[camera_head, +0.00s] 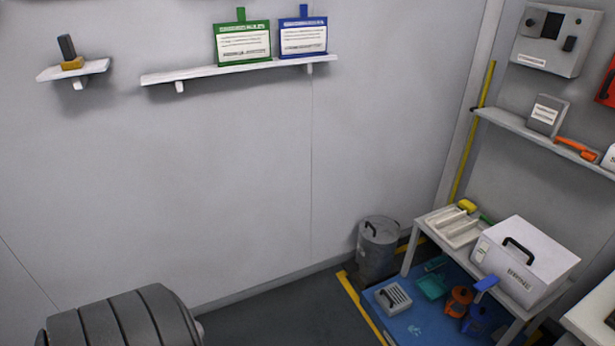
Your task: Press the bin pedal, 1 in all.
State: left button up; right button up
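A grey metal bin (375,251) with a dark handle on its lid stands on the floor by the corner, left of the white table. Its lid looks shut. I cannot make out a pedal at its base. The table and the items on its lower level stand close to the bin's right and front. Neither of my grippers is in view, so nothing shows touching the bin.
A white table (408,262) holds a tray (453,232) and a white lidded box (522,262). Several items sit on a blue surface (415,325) below. Yellow floor tape (357,303) runs before the bin. Dark floor (285,318) left of the tape is clear.

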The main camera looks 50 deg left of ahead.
aim_at(351, 266)
jog(key=u, duration=1.15)
